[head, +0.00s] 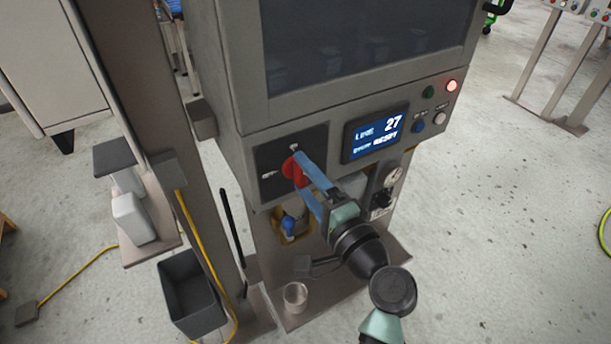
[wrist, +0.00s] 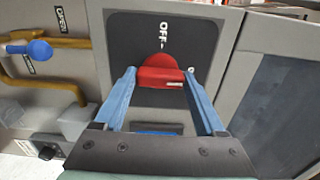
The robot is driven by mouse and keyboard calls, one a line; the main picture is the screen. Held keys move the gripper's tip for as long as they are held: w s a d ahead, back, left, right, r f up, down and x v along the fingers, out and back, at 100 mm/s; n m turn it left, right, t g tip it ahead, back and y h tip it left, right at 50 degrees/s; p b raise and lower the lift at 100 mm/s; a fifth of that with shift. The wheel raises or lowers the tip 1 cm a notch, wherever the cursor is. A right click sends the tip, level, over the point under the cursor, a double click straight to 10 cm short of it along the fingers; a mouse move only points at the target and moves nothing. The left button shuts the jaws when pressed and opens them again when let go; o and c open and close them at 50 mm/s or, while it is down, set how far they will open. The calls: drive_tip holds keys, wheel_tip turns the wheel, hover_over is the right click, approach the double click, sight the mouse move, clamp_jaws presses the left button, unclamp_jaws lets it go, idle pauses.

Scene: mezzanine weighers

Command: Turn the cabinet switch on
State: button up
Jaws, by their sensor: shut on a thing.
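The cabinet switch is a red rotary knob (head: 290,168) on a dark square plate (head: 268,157) on the cabinet front, left of the display. My gripper (head: 301,176) reaches it from the lower right, its blue fingers on either side of the knob and shut on it. In the wrist view the red knob (wrist: 160,72) sits between the two fingertips (wrist: 160,80). The word OFF shows above the knob there; a second label at its right is mostly covered. A pale mark shows on the knob's face, but which position it points to I cannot tell.
Right of the switch are a lit display (head: 376,133) reading 27 and READY, several buttons and a glowing red lamp (head: 452,86). A brown post (head: 140,75) stands left.

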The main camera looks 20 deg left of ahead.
drive_tip(key=o, duration=1.3)
drive_tip(key=shift+d, duration=0.1)
drive_tip(key=b+v, duration=0.2)
drive_tip(key=v, duration=1.1)
